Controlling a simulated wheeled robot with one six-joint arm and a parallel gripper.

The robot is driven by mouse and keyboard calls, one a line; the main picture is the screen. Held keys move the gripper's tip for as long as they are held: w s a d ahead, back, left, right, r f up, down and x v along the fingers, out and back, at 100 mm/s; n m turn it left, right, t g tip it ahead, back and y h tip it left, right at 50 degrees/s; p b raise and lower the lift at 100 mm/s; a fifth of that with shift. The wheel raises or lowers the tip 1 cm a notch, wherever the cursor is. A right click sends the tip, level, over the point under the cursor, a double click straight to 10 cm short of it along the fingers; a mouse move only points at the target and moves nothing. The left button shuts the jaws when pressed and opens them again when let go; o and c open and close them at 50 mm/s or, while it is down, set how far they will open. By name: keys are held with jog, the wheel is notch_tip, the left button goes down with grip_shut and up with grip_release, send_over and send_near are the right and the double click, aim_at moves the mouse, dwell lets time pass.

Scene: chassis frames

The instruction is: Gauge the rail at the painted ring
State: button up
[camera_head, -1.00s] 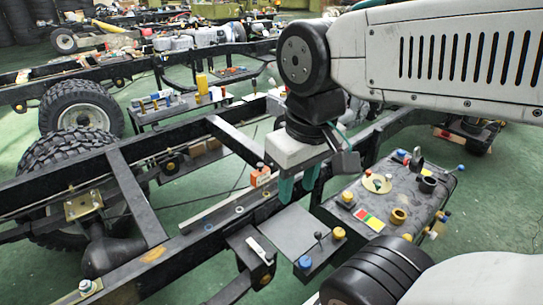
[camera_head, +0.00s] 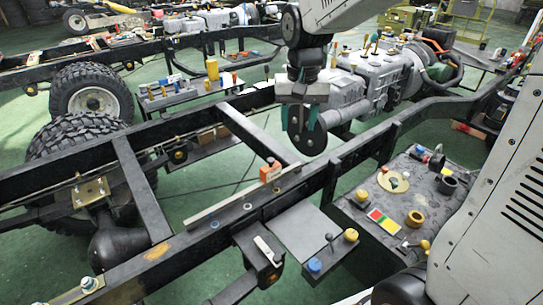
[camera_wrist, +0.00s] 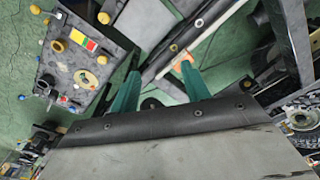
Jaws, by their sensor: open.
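The dark rail (camera_head: 200,238) runs diagonally through the middle of the head view. Two small ring marks show on it, a pale one (camera_head: 247,206) and one nearer the front (camera_head: 215,224). Both rings show in the wrist view, one (camera_wrist: 173,47) near the fingers and one (camera_wrist: 199,22) farther off. I cannot tell which is the painted ring. My gripper (camera_head: 305,117) is open, with two teal fingers apart and nothing seen between them. It is above and beyond the rings, clear of the rail. No gauge can be made out for certain.
An orange-and-white block (camera_head: 270,172) and a pale straight strip (camera_head: 225,203) lie along the rail. A grey plate (camera_head: 300,232) with knobs sits beside it. A dark bench (camera_head: 380,205) with small parts stands right. A silver engine (camera_head: 370,85) stands behind my gripper.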

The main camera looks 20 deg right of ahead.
jog(key=m, duration=0.2)
send_near(270, 160)
jog(key=shift+w+d+f+g, duration=0.1)
jog(key=shift+w+d+g, duration=0.1)
jog(key=shift+g, duration=0.1)
jog(key=shift+w+f, duration=0.15)
jog(key=shift+f, duration=0.25)
notch_tip(270, 160, down, 7)
jog(key=shift+f, duration=0.25)
grip_shut()
jog(key=shift+a, duration=0.15)
